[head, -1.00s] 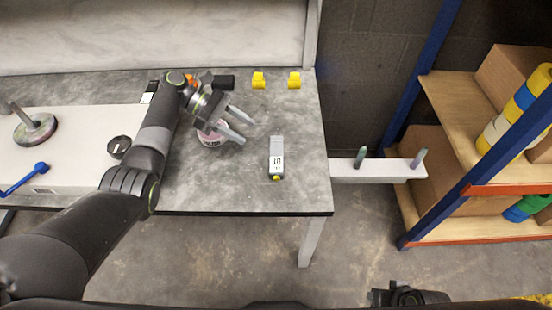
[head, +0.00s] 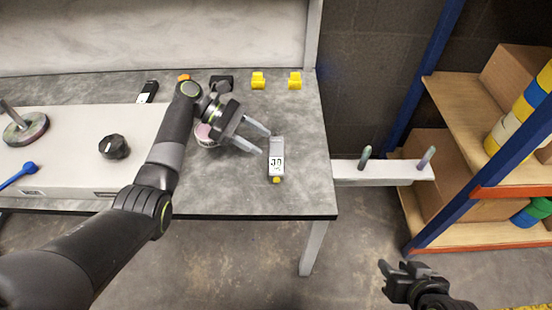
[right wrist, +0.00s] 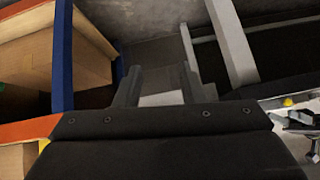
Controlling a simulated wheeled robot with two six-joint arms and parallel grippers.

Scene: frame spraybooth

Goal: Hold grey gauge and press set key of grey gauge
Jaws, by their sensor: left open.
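The grey gauge (head: 277,150) lies on the bench top near its right front part in the head view. It has a white label with black marks and a yellow key (head: 276,180) at its near end. My left gripper (head: 267,141) is open, its fingertips just left of the gauge's upper part; whether they touch it I cannot tell. My right gripper (head: 388,276) is low at the bottom right of the head view, off the bench. Its fingers (right wrist: 160,85) stand apart with nothing between them in the right wrist view.
A round pink-labelled tin (head: 206,136) sits partly hidden behind my left gripper. Two yellow holders (head: 258,81) and a black item (head: 221,82) stand at the back. A white beam with pegs (head: 385,172) juts out right of the bench. A shelf rack (head: 490,185) stands at the right.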

